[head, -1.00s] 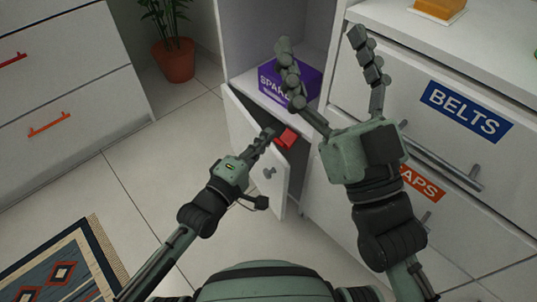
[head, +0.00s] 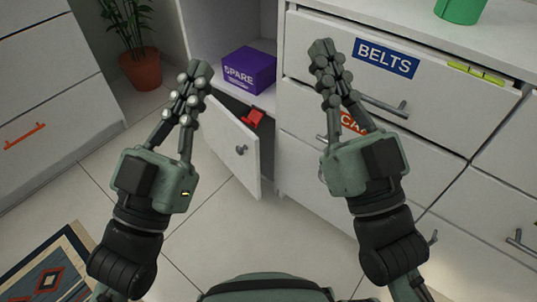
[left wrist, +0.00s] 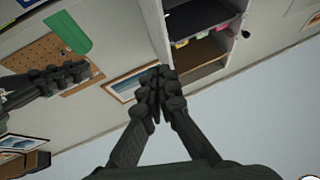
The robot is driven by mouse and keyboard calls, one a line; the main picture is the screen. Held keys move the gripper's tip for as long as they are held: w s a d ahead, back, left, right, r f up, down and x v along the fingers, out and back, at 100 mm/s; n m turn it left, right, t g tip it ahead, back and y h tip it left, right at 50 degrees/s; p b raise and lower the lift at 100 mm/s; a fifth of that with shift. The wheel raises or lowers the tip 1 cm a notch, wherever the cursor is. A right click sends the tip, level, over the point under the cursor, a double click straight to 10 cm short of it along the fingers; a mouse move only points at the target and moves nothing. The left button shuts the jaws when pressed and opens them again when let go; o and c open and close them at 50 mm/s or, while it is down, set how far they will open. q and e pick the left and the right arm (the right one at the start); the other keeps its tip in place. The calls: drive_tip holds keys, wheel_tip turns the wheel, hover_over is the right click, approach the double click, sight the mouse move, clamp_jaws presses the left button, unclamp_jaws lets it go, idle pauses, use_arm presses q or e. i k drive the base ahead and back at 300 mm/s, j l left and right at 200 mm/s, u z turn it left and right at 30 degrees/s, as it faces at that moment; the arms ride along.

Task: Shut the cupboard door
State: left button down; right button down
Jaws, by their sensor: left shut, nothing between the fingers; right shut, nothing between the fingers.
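The cupboard door (head: 234,147) is a small white door with a grey knob (head: 241,149), in the middle of the head view. It stands ajar, its free edge out from the white unit. A red object (head: 252,117) shows in the gap behind it. My left gripper (head: 200,70) is shut and empty, raised to the left of the door's upper edge; contact cannot be told. It also shows shut in the left wrist view (left wrist: 157,76), where the door is not seen. My right gripper (head: 322,48) is shut and empty, in front of the drawers.
A purple SPARE box (head: 248,69) sits on the shelf above the door. The BELTS drawer (head: 420,90) is slightly open, with yellow-green items at its edge. A green container (head: 460,10) stands on top. A potted plant (head: 140,70) and rug (head: 50,270) are on the left; floor is clear between.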

sight(236, 145)
drive_tip(key=i+j+z, duration=0.1)
drive_tip(key=j+z, duration=0.55)
drive_tip(key=j+u, duration=0.4)
drive_tip(key=j, duration=0.45)
drive_tip(key=i, duration=0.05)
